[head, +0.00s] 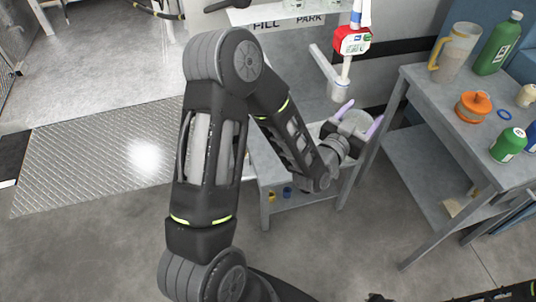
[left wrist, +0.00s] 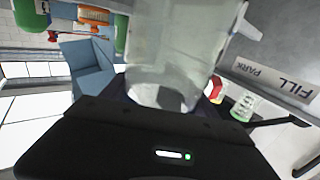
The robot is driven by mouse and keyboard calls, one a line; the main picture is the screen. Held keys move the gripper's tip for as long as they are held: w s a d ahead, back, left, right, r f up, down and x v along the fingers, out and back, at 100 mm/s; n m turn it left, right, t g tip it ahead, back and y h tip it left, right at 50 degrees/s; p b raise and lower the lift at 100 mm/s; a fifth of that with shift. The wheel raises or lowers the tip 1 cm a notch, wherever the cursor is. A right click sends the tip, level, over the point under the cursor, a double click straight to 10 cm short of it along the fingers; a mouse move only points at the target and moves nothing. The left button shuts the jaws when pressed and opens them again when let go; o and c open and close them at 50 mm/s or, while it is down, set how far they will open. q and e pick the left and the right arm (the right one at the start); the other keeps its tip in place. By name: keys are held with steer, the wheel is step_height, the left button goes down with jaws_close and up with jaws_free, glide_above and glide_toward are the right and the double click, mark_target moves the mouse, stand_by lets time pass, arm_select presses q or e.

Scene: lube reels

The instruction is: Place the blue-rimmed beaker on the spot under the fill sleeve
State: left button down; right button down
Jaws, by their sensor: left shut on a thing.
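My left gripper (head: 359,120) is shut on a clear beaker (left wrist: 180,45), which fills the upper middle of the left wrist view. In the head view the gripper body and its lilac fingers mostly hide the beaker, and its rim colour cannot be told. The fill sleeve (head: 339,90) is a pale cylinder under the red-and-white dispenser (head: 352,40). The gripper is just below the sleeve in the picture. The spot under the sleeve is hidden by my gripper and arm. Only a dark part of my right arm shows at the bottom right; its fingers are out of view.
A shelf marked FILL and PARK (head: 285,22) is at the back, with clear beakers on it. A green-rimmed beaker (left wrist: 243,108) shows in the left wrist view.

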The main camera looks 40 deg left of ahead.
steer(key=shift+f, duration=0.1)
